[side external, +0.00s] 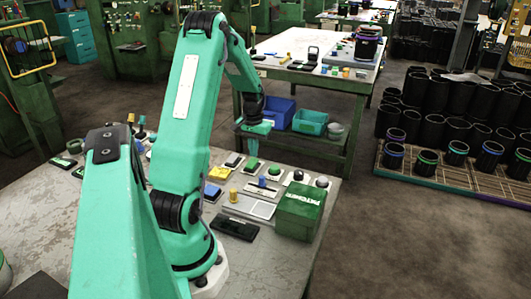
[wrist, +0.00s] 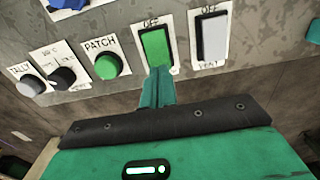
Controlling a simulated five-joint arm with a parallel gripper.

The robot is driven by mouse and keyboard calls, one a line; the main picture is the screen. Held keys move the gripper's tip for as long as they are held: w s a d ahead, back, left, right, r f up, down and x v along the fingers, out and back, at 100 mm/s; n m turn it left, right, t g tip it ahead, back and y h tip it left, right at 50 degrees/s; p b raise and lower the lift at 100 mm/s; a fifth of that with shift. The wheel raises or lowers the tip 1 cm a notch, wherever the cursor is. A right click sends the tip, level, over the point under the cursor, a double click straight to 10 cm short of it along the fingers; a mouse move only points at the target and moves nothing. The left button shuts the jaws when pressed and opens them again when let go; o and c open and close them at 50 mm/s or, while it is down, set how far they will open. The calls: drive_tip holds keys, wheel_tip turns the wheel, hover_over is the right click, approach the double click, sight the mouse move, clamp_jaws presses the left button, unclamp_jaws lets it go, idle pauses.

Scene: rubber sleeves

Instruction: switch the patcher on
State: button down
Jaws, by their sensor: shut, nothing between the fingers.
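The green box marked PATCHER (side external: 300,210) stands at the right edge of the near bench. In the wrist view a green rocker switch (wrist: 156,47) in a white plate has OFF printed above it. The lower part of its plate is hidden behind my fingers. My gripper (wrist: 157,75) is shut and empty, its fingertips at the lower edge of the green rocker. I cannot tell whether they touch it. In the side view my gripper (side external: 254,128) is over the bench's far edge.
A green PATCH button (wrist: 107,67), a black knob (wrist: 63,77) and a grey TALLY knob (wrist: 30,86) are to the left. Several other controls crowd the bench (side external: 290,262).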

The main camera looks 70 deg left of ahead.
sight(256, 160)
drive_tip(key=shift+f, duration=0.95)
idle(0.8)
drive_tip(key=shift+r, duration=3.55)
drive_tip(key=shift+d, duration=0.1)
drive_tip(key=w+d+r+m+t+y, duration=0.1)
drive_tip(key=w+d+r+m, duration=0.1)
drive_tip(key=d+r, duration=0.6)
drive_tip(key=w+d+r+m+t, duration=0.15)
drive_tip(key=d+r, duration=0.25)
drive_tip(key=d, duration=0.7)
drive_tip(key=s+d+r+m+t, duration=0.1)
drive_tip(key=s+d, duration=0.3)
drive_tip(key=d, duration=0.4)
drive_tip(key=s+d+r+m+t+h, duration=0.1)
drive_tip(key=s+d+m, duration=0.3)
drive_tip(key=d, duration=0.4)
drive_tip(key=shift+s+r+t, duration=0.55)
drive_tip(key=shift+s+r, duration=0.05)
drive_tip(key=shift+r, duration=0.05)
